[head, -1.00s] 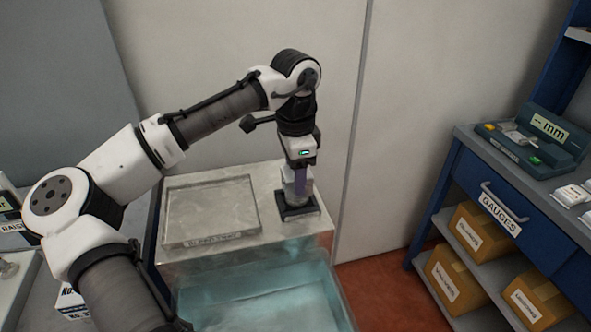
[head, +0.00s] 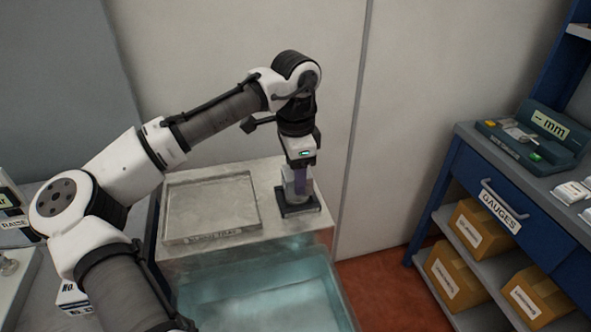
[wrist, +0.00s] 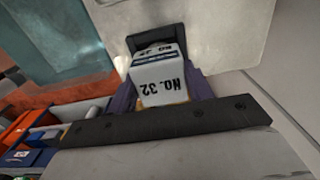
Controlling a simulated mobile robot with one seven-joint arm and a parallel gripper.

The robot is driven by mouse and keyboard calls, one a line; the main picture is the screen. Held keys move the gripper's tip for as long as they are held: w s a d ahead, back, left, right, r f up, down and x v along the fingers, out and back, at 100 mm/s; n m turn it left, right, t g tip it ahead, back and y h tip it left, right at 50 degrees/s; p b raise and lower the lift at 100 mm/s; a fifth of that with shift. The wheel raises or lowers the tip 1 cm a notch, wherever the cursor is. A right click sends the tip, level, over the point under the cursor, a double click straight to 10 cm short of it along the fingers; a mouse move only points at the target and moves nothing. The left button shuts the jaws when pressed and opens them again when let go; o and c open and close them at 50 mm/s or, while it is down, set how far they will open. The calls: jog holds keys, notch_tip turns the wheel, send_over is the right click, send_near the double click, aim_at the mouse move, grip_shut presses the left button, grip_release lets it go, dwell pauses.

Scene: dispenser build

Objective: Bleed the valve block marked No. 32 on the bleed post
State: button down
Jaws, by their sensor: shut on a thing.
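The valve block (wrist: 162,78) is a white block marked "No. 32", which reads upside down in the wrist view. My gripper (head: 300,180) points straight down and is shut on the block, with purple fingers on both sides of it. The bleed post (head: 299,203) is a black square-based stand at the right end of the metal bench. The block is at the post, directly over its base; its black part also shows behind the block in the wrist view (wrist: 150,42). Whether the block is fully seated on the post is hidden by the fingers.
A shallow metal tray (head: 212,239) lies left of the post on the bench. A teal see-through bin (head: 265,300) is in front. A wall stands close behind. A blue bench with a GAUGES drawer (head: 500,206) and a green "mm" gauge (head: 550,125) are at right.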

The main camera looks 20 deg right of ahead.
jog(key=shift+f, duration=0.15)
jog(key=c, duration=0.9)
grip_release()
notch_tip(320, 180, up, 8)
jog(key=p, duration=0.7)
jog(key=shift+r+p, duration=0.25)
jog(key=shift+p, duration=0.1)
jog(key=shift+r, duration=1.25)
